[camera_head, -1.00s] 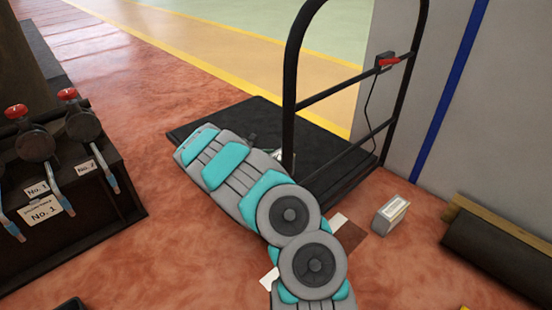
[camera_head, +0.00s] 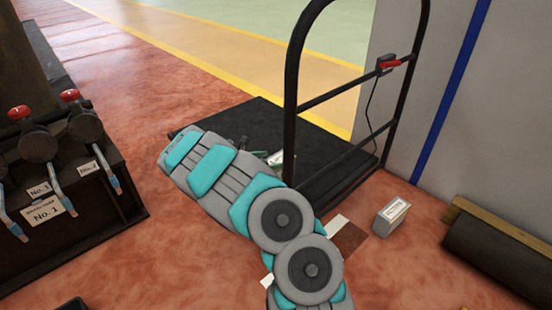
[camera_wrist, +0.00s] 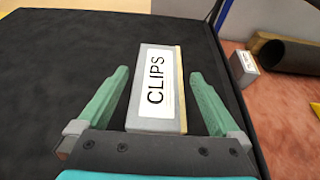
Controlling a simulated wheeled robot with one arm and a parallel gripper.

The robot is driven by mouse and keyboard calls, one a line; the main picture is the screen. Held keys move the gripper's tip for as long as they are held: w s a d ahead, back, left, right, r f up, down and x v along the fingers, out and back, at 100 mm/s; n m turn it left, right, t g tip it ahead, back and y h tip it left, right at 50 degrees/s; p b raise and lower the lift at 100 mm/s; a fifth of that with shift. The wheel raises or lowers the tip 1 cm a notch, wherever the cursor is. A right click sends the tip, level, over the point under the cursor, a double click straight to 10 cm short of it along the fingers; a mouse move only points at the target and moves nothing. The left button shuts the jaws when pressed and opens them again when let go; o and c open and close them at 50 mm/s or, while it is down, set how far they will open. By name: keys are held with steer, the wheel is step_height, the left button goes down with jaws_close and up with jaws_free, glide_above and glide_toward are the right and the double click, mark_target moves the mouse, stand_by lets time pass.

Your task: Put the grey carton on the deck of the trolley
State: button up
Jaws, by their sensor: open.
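A grey carton (camera_wrist: 157,125) with a white "CLIPS" label and a tan side lies on the black deck of the trolley (camera_wrist: 60,60). My gripper (camera_wrist: 160,73) is open, with one green finger on each side of the carton and a gap visible on both sides. In the head view the deck (camera_head: 240,117) is behind my arm, and a small part of the carton (camera_head: 275,158) shows beside my arm. The rest of the carton is hidden there.
The trolley's black handle frame (camera_head: 340,92) rises at the deck's right. A small labelled carton (camera_head: 391,217) stands on the floor by the wall, near a dark roll (camera_head: 500,255). A dark valve stand (camera_head: 70,200) is at left.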

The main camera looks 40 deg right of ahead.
steer(key=v, duration=0.8)
steer(key=shift+p, duration=0.45)
